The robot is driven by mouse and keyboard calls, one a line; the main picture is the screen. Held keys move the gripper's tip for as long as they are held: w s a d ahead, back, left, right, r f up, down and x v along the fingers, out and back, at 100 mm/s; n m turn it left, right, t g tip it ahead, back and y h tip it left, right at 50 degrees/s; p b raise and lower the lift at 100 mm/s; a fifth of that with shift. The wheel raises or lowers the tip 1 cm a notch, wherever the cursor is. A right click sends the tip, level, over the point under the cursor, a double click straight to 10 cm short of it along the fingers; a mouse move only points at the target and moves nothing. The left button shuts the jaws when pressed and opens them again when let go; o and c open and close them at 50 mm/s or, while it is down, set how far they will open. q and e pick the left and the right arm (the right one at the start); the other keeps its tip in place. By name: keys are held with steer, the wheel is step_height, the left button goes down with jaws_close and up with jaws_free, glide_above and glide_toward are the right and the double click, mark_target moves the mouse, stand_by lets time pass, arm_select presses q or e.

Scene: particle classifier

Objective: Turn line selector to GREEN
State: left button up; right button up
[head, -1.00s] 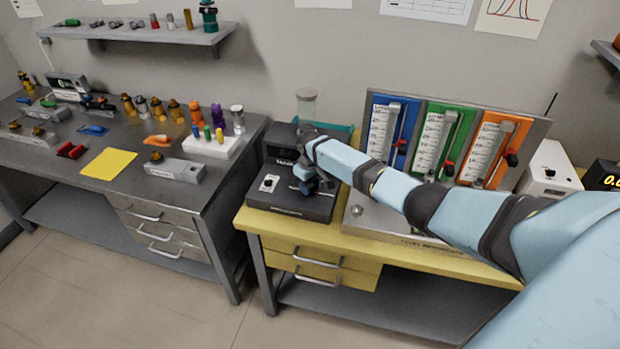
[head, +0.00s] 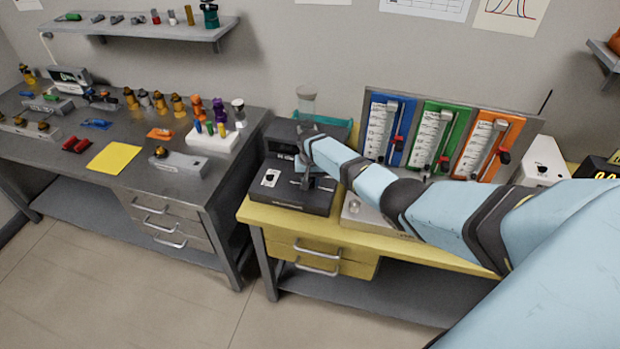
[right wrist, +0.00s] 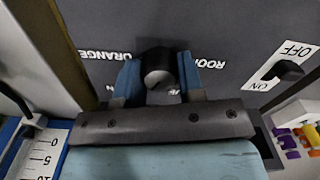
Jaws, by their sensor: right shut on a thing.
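The line selector is a dark round knob (right wrist: 158,66) on a dark grey panel, seen in the right wrist view. White ORANGE and ROOM labels show upside down on either side of it; I see no GREEN label. My right gripper (right wrist: 160,76) has its blue fingers closed on both sides of the knob. In the head view the right gripper (head: 307,181) is low over the front of the black control box (head: 295,202), and my wrist hides the knob. I cannot tell which way the knob points. My left gripper is not in view.
An ON/OFF switch (right wrist: 289,71) sits on the same panel. Blue (head: 378,145), green (head: 428,150) and orange (head: 477,160) flowmeter panels stand behind my right arm. A white box (head: 543,163) is further right. The grey bench (head: 222,190) at left holds many small parts.

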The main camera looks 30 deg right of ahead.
mark_target(310, 180)
steer(key=shift+m, duration=0.3)
steer(key=o, duration=0.9)
steer(key=shift+r, duration=0.1)
step_height(310, 180, up, 14)
steer(key=shift+f, duration=0.15)
